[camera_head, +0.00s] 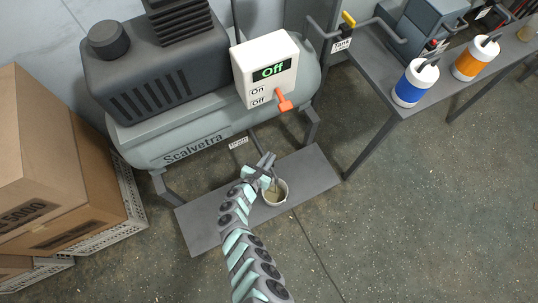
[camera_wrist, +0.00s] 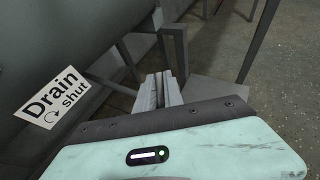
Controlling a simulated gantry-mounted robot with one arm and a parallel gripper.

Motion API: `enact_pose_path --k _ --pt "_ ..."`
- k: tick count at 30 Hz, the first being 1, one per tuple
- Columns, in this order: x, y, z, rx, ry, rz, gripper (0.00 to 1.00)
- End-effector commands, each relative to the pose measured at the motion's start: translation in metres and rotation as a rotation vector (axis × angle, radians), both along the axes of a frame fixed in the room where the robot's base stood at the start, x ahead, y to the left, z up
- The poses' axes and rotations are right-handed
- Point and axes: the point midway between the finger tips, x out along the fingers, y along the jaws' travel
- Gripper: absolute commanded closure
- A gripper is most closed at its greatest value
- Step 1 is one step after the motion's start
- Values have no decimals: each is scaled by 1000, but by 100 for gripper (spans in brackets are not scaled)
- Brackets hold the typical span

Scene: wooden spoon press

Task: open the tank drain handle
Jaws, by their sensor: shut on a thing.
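The grey tank (camera_head: 200,128) lies on its side, with a small "Drain" tag (camera_head: 238,143) under its belly. In the wrist view the tag (camera_wrist: 50,97) reads "Drain shut" with a curved arrow. My gripper (camera_head: 266,161) is below the tank, to the right of the tag. In the wrist view its fingers (camera_wrist: 165,92) are close together, shut on what seems to be the drain handle. The handle is not clearly visible, hidden by the fingers. A small bucket (camera_head: 282,192) stands just below my gripper in the picture.
The switch box (camera_head: 265,62) on the tank shows "Off", with an orange lever (camera_head: 283,101). Cardboard boxes (camera_head: 50,165) stand left. A table (camera_head: 385,85) with blue and orange containers stands right. Tank legs (camera_wrist: 176,45) are close to my fingers. Floor at lower right is clear.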

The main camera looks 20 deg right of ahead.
Motion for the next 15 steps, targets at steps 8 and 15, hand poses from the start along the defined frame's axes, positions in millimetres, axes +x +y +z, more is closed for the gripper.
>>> enact_pose_path --k 8,15 --pt "-2 -1 0 -2 1 132 100" --pt "0 0 0 0 0 175 100"
